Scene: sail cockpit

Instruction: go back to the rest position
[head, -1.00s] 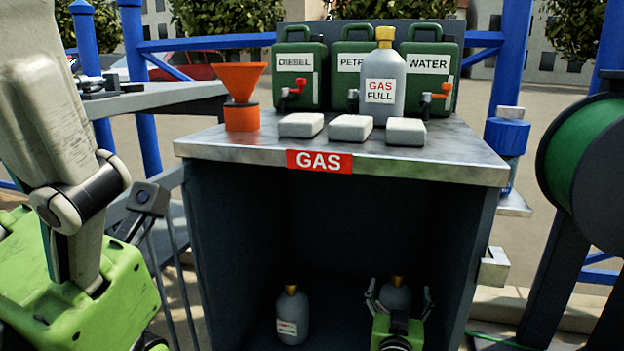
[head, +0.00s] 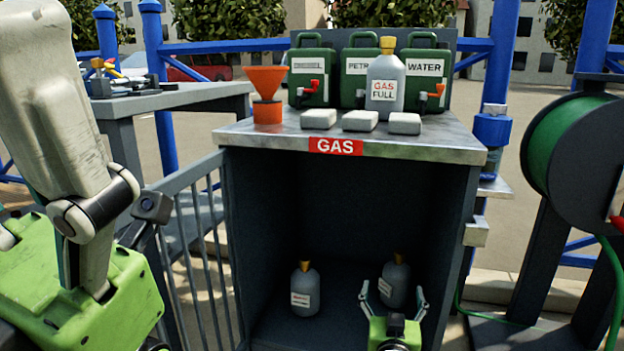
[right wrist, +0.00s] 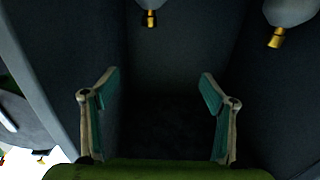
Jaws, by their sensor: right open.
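My right gripper (head: 392,295) is low at the front of the GAS cabinet's open compartment, with its fingers spread and nothing between them. In the right wrist view the fingers (right wrist: 160,100) also stand apart and empty. A grey gas bottle with a yellow cap (head: 395,285) stands in the compartment just beyond the right gripper, apart from its fingers. A second grey bottle (head: 305,290) stands to its left. Both bottles show partly at the top of the right wrist view (right wrist: 150,18) (right wrist: 275,38). My left gripper is out of view; only its arm shows at the left.
The GAS cabinet's top (head: 430,143) carries an orange funnel (head: 267,90), green cans, a GAS FULL bottle (head: 384,85) and white blocks. A grey railing (head: 195,250) stands left. A green hose reel (head: 565,140) stands right. The compartment walls flank the right gripper.

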